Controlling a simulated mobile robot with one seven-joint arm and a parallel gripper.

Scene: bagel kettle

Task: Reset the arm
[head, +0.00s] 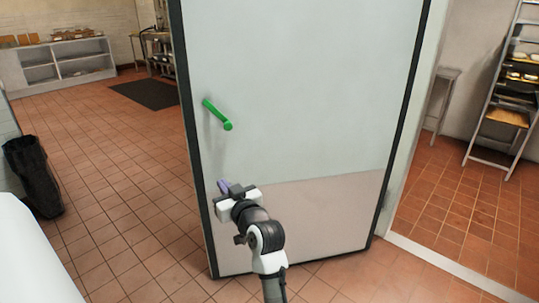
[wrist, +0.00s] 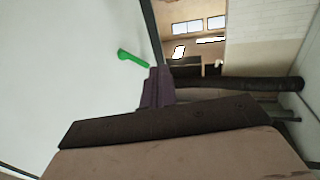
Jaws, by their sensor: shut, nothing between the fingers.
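My gripper (head: 224,187) is in front of the lower left part of a large pale door (head: 300,90) in the head view. It is below the door's green handle (head: 217,114) and apart from it. The gripper's fingers (wrist: 157,88) are shut and empty in the wrist view. The green handle also shows in the wrist view (wrist: 132,58), up and left of the fingertips. The door fills the left of that view (wrist: 60,70). I cannot tell how far the fingertips are from the door's surface.
A black bin (head: 33,175) stands at the left. A white surface (head: 30,250) fills the lower left corner. Grey shelves (head: 65,62) and a dark mat (head: 145,93) are at the back left. A tray rack (head: 505,90) stands at the right. Tiled floor (head: 110,190) left of the door is clear.

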